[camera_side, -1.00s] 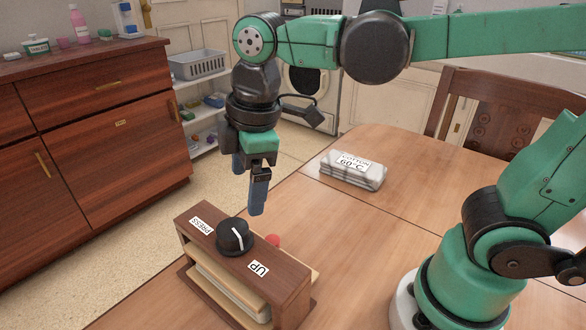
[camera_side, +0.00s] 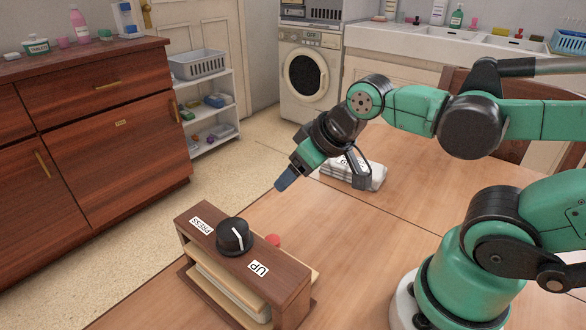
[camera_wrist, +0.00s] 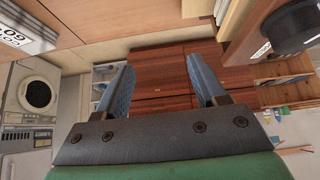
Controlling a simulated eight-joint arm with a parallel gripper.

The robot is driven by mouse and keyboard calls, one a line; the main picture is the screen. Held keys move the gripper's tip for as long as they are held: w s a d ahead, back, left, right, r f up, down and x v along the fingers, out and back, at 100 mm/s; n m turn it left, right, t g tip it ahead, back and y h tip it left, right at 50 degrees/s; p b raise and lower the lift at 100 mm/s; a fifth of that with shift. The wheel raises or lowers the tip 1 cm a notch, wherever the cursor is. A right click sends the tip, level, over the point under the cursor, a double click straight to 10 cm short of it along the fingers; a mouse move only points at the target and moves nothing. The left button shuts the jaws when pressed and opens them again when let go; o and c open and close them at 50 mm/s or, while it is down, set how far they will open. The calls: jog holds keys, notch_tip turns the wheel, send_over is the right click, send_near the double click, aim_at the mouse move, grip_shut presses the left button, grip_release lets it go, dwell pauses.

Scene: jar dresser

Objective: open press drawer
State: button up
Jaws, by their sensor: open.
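A small wooden press box (camera_side: 292,295) stands on the table at the lower middle, with labels PRESS and UP on its top. A black knob (camera_side: 235,237) with a white line sits between the labels. A dark wood dresser (camera_side: 80,110) with drawer fronts and brass handles stands at the left; its fronts also show in the wrist view (camera_wrist: 165,72). I cannot tell a drawer marked press on it. My gripper (camera_side: 283,184) is tilted down-left above the table, behind the press box and apart from it. Its blue fingers (camera_wrist: 165,80) are spread and empty.
A red round part (camera_side: 272,241) shows behind the knob. A white shelf (camera_side: 210,105) and a washing machine (camera_side: 308,75) stand behind. Floor lies between table and dresser.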

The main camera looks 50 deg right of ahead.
jog(key=n, duration=0.1)
jog(key=n+g, duration=0.6)
jog(key=n, duration=0.6)
send_over(272, 239)
jog(key=f, duration=0.4)
jog(key=shift+w+d+f, duration=0.1)
jog(key=shift+d+f, duration=0.25)
jog(key=shift+f, duration=0.05)
jog(key=shift+a+f+n+g, duration=0.3)
jog(key=shift+f+n+g, duration=0.2)
jog(key=shift+n, duration=0.2)
jog(key=shift+f, duration=2.8)
grip_shut()
